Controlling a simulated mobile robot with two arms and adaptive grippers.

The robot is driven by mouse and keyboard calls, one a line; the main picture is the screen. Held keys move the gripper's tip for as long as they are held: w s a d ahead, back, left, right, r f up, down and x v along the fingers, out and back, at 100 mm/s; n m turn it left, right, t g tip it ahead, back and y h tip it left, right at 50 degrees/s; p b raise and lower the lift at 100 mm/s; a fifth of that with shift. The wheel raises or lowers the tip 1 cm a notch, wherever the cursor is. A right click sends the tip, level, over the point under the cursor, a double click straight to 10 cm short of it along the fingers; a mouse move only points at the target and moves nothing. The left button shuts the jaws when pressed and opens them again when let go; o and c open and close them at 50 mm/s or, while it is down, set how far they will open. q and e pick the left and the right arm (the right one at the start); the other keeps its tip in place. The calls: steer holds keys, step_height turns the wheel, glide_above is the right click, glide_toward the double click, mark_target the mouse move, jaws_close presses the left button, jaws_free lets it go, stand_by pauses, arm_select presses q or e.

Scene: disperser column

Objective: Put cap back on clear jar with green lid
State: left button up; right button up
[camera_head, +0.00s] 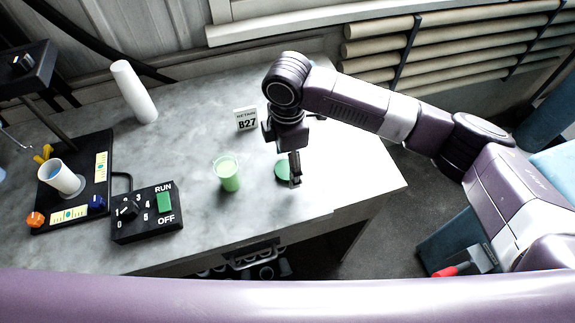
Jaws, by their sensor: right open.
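A clear jar (228,174) with pale green contents stands upright and uncapped on the grey table. The green lid (281,171) lies flat on the table to the right of the jar, partly hidden behind my right gripper. My right gripper (294,182) points down over the lid's right side, with its fingers open. I cannot tell whether a finger touches the lid. My left gripper is not in view.
A "RETAIN B27" card (246,120) stands behind the jar. A black control box (147,212) is to the left, near a disperser stand with a white cup (62,179). A white cylinder (134,92) stands at the back. The table (350,165) is clear on the right.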

mark_target(287, 169)
steer(key=shift+f, duration=0.55)
steer(key=c, duration=0.8)
steer(key=shift+c, duration=0.2)
steer(key=shift+r, duration=0.15)
steer(key=shift+r, duration=0.6)
step_height(287, 169, up, 19)
steer(key=b, duration=0.2)
steer(key=shift+f, duration=0.2)
